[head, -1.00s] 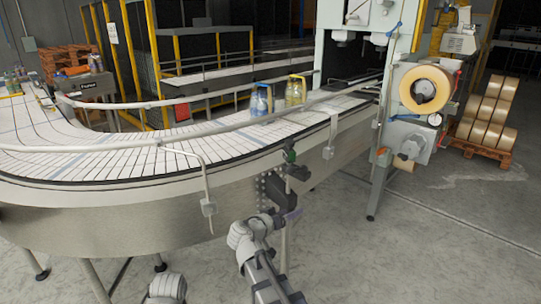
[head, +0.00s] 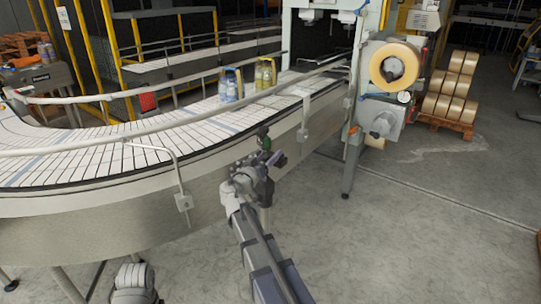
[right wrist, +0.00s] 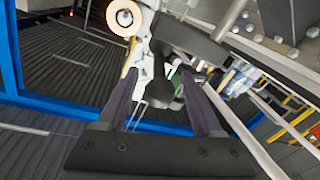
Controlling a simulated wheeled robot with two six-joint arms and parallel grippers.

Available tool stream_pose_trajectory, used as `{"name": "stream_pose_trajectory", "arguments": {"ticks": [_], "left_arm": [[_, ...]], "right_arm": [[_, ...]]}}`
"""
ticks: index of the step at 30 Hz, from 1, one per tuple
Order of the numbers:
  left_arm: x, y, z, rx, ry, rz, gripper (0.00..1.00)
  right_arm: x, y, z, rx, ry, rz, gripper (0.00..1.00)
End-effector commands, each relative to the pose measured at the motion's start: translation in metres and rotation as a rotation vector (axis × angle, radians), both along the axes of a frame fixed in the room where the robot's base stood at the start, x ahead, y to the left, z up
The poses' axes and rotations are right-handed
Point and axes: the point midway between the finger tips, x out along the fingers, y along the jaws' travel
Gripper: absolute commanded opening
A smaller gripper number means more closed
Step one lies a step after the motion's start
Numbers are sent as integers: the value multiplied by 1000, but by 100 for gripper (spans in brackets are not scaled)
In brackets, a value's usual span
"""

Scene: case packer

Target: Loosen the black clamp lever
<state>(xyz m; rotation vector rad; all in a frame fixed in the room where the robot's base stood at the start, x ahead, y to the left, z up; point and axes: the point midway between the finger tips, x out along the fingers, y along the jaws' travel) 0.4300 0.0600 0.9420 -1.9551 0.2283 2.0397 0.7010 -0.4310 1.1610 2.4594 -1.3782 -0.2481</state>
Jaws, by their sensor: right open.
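My right gripper (head: 268,164) is raised beside the rail post at the conveyor's near side, just below a green and dark fitting (head: 264,141). In the right wrist view my right gripper (right wrist: 160,101) has its two dark fingers spread apart. The black clamp lever (right wrist: 161,92) shows there as a rounded black end on a stem, between the fingers in the picture. I cannot tell whether a finger touches it. In the head view the lever cannot be told apart from the gripper. My left gripper is out of the head view.
The curved conveyor (head: 95,208) and its guide rail (head: 90,148) run close by. The floor at front right is clear.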

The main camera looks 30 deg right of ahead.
Motion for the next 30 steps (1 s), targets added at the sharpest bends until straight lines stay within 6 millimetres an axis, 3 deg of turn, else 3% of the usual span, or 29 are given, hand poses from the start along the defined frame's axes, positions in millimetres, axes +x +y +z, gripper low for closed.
{"name": "stream_pose_trajectory", "arguments": {"ticks": [6,14,30], "left_arm": [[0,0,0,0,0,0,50],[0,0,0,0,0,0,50],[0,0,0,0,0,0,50]], "right_arm": [[8,-12,0,0,0,1,67],[8,-13,0,0,0,1,67],[8,-13,0,0,0,1,9]]}}
